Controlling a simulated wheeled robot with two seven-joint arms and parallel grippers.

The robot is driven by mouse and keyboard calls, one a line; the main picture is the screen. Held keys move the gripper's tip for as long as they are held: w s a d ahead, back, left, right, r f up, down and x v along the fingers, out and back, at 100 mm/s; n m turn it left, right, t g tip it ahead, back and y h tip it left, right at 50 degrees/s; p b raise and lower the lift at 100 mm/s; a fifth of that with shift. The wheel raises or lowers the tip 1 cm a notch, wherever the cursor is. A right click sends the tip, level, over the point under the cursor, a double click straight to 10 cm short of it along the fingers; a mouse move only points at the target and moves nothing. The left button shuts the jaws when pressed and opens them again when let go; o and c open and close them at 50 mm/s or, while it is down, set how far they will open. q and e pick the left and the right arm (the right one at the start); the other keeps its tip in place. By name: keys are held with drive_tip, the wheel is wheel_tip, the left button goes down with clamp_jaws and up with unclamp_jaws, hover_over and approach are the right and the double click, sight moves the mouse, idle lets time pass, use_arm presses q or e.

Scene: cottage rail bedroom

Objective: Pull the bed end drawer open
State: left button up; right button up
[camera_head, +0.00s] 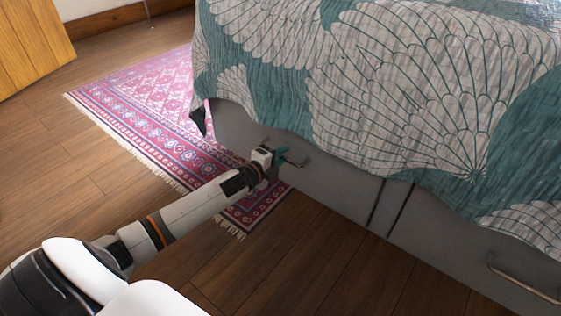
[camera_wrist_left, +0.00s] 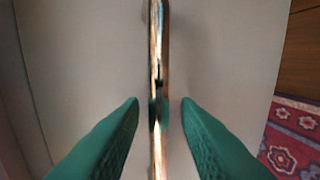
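The grey bed end drawer (camera_head: 335,185) is below the bed's hanging cover, and its front looks flush with the bed base. Its metal bar handle (camera_head: 300,162) is at my left gripper (camera_head: 282,156). In the left wrist view the handle (camera_wrist_left: 158,60) runs up the middle of the picture, in front of the pale drawer front (camera_wrist_left: 90,60). The green fingers of my left gripper (camera_wrist_left: 160,112) are open, one on each side of the bar, with a visible gap on both sides. My right gripper is not in view.
A second grey drawer front with a bar handle (camera_head: 522,286) is at the lower right. The patterned bed cover (camera_head: 400,90) hangs over the drawers' top edges. A pink rug (camera_head: 140,105) lies at left; bare wooden floor (camera_head: 300,260) is in front.

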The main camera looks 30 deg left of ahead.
use_arm(q)
drive_tip(key=shift+w, duration=0.2)
clamp_jaws()
